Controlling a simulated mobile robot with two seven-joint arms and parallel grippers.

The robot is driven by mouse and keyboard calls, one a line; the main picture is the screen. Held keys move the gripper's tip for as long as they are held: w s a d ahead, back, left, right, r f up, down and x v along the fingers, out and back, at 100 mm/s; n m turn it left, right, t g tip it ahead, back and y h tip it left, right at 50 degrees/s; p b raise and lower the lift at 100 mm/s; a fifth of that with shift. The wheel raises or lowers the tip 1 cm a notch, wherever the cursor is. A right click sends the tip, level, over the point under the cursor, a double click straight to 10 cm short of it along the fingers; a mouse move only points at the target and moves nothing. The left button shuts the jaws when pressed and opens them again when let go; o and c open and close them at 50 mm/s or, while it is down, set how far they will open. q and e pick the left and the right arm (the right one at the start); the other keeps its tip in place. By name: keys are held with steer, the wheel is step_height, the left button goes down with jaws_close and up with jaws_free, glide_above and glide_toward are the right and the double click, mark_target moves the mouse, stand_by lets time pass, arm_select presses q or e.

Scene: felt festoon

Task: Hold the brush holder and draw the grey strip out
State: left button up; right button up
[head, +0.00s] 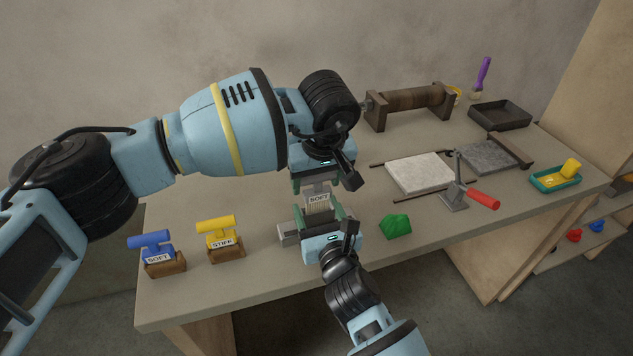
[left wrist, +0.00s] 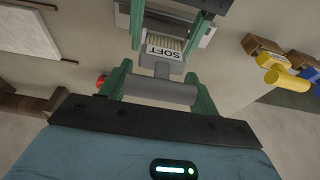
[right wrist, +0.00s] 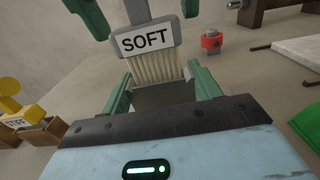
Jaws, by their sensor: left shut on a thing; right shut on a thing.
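The grey strip (head: 319,198) is a T-handled brush with a white SOFT label and pale bristles. My left gripper (head: 318,184) is shut on its grey handle bar (left wrist: 160,91) from above. The brush holder (head: 289,232) is a grey block low on the bench. My right gripper (head: 323,220) is shut on the holder from the front, with its dark grey body (right wrist: 165,95) between the green fingers. The bristles (right wrist: 153,67) show between label and holder; whether their tips are still inside is hidden.
Blue SOFT (head: 152,246) and yellow STIFF (head: 216,232) brushes stand in wooden blocks at left. A green lump (head: 396,226) lies just right of my right gripper. Farther right are a white slab (head: 421,173), a red-handled lever (head: 482,199) and a teal tray (head: 543,184).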

arm_select(q)
steer(key=shift+r, duration=2.1)
arm_select(e)
steer(key=o, duration=1.1)
steer(key=shift+s, duration=0.1)
steer(key=v, duration=1.2)
